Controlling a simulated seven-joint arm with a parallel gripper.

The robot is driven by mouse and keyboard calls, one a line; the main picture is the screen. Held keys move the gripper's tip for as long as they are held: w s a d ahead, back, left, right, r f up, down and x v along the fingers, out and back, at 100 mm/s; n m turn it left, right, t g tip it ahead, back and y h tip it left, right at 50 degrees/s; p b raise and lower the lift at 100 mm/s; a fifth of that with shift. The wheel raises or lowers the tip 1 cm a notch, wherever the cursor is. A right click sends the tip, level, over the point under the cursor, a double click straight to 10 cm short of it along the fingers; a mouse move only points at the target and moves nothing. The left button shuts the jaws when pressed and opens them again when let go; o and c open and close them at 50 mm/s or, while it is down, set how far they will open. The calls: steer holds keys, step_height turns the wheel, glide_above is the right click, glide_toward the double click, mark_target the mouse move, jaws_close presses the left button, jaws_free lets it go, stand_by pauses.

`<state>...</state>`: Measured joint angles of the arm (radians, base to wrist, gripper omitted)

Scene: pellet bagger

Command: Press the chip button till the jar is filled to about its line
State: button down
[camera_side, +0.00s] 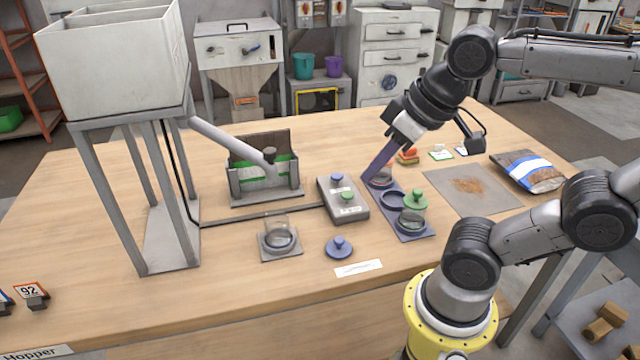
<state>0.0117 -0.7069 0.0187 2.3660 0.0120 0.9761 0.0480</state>
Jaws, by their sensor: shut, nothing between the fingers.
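A grey button box (343,212) stands mid-table with a blue button (337,178) at its back and a green button (347,196) in front. Its labels are too small to read, so I cannot tell which is the chip button. A clear glass jar (279,231) stands upright on a square pad left of the box; I see no contents in it, and its line is not clear. My gripper (372,179) is shut, its long fingers pointing down at the far end of a grey tray, right of the box. It is apart from both buttons. The fingers partly hide the tray's far place.
The tray (415,237) holds a green-lidded jar (412,221) at its near end. A bag (527,170) lies right.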

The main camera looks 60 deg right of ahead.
steer(key=w+d+r+m+g, duration=0.1)
steer(key=w+d+r, duration=0.1)
steer(key=w, duration=0.2)
steer(key=w+d+r+m, duration=0.1)
steer(key=w+d+r, duration=0.1)
steer(key=w, duration=0.1)
steer(key=m+g, duration=0.4)
steer(key=m, duration=0.2)
glide_above(338, 175)
steer(key=s, duration=0.1)
step_height(338, 175, down, 9)
steer(key=shift+d+r, duration=0.15)
steer(key=shift+r, duration=0.05)
steer(key=shift+s, duration=0.1)
steer(key=f, duration=0.9)
steer(key=w+f, duration=0.1)
steer(key=f, duration=0.4)
